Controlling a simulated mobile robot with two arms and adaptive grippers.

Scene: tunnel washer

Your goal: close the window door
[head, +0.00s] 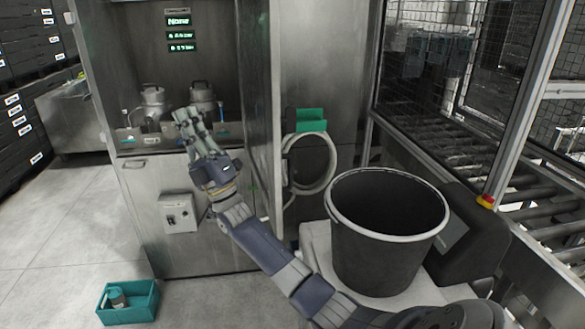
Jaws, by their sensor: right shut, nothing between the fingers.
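A tall grey cabinet (150,205) stands left of centre, with an open recess in its upper half. A tall narrow panel (262,90), seen almost edge-on, stands out at the right side of the recess; it looks like the window door standing open. I cannot make out its glass or handle. My right gripper (188,124) is shut and empty, in front of the lower part of the recess and left of the panel. My right forearm crosses in front of the panel's lower end. My left gripper is out of view.
Metal canisters (152,97) stand in the recess. A large dark bucket (388,235) stands at right centre. A teal crate (128,303) sits on the floor at lower left.

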